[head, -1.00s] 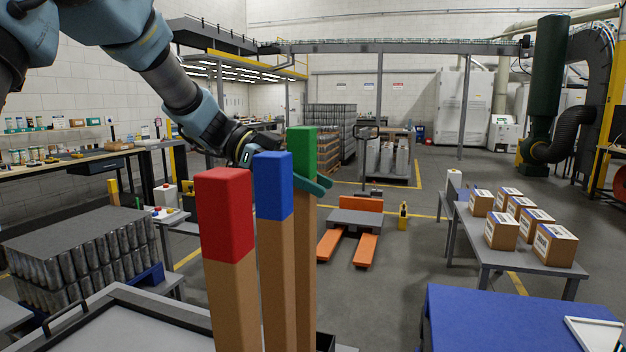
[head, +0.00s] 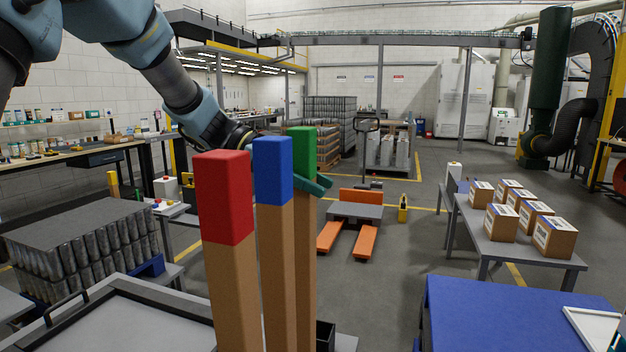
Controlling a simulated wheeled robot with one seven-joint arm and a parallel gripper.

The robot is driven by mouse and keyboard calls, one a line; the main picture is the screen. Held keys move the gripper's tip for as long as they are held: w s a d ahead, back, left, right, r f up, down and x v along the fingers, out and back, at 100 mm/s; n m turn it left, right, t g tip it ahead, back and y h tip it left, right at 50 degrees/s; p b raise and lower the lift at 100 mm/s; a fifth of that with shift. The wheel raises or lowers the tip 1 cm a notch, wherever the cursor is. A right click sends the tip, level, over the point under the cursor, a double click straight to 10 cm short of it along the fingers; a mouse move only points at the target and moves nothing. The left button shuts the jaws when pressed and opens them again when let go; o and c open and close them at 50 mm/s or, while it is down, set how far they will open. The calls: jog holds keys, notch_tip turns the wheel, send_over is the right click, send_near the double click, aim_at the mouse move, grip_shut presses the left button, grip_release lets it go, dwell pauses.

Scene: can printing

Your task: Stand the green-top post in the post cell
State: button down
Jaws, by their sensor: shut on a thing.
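The green-top post (head: 305,240) is a tall upright brown post with a green top, behind the other posts. My gripper (head: 318,184) is shut on it near the lower edge of the green part. One teal finger shows to the right of the post; much of the rest is hidden behind the posts. A blue-top post (head: 273,172) and a red-top post (head: 223,198) stand upright in front of it, to its left. The posts' feet are out of view. I cannot make out the post cell for certain; a small dark box edge (head: 326,334) shows beside the green-top post.
A grey framed surface (head: 150,322) lies at lower left, near stacked cans (head: 85,240). A blue table (head: 480,310) is at lower right. A grey table with cartons (head: 478,232) stands at right. An orange pallet truck (head: 352,218) is on the floor beyond.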

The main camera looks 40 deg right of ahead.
jog(key=shift+c, duration=1.2)
grip_release()
jog(key=shift+f, duration=0.1)
jog(key=b+v, duration=0.3)
jog(key=v, duration=0.8)
jog(key=shift+d, duration=0.1)
